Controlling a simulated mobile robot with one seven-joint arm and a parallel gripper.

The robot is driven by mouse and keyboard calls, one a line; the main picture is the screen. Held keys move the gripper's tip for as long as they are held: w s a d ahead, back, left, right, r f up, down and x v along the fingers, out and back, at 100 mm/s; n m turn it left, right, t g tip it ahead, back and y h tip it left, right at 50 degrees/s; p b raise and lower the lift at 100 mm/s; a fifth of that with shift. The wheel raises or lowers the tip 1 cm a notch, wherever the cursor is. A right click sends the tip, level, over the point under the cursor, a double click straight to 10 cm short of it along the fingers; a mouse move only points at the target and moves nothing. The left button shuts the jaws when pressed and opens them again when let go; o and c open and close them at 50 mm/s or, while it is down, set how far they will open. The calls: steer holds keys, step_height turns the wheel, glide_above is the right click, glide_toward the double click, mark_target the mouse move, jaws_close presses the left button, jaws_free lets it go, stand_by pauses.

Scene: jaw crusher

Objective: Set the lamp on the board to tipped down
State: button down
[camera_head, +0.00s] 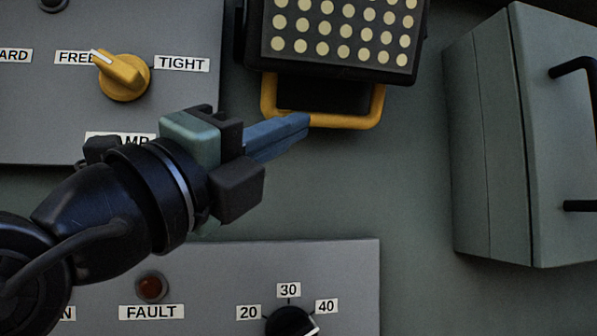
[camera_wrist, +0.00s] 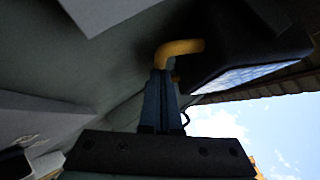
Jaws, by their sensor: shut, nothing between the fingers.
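The lamp (camera_head: 343,32) is a dark block with rows of cream dots on its face, at the top of the head view and cut off by the frame edge. A yellow loop handle (camera_head: 350,121) hangs below it. My gripper (camera_head: 303,121) has its blue fingers closed together, with their tips at the handle's lower left part. In the wrist view the closed fingertips (camera_wrist: 163,73) lie just below the handle's yellow bar (camera_wrist: 183,46). Whether they touch it I cannot tell. The lamp's dark body (camera_wrist: 240,50) is to the right there.
A grey panel with a yellow knob (camera_head: 123,77) is at the upper left. A lower panel carries a red FAULT light (camera_head: 151,286) and a black dial (camera_head: 290,322). A grey-green box (camera_head: 530,140) with black handles stands out at the right. Bare wall lies between.

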steer(key=shift+w+a+r+m+h+b, duration=0.2)
steer(key=shift+w+b, duration=0.1)
steer(key=shift+w, duration=0.2)
steer(key=shift+w+a+r+m+h+b, duration=0.15)
steer(key=shift+w+b, duration=0.1)
steer(key=shift+w, duration=0.25)
steer(key=shift+w+f, duration=0.1)
steer(key=shift+f, duration=0.1)
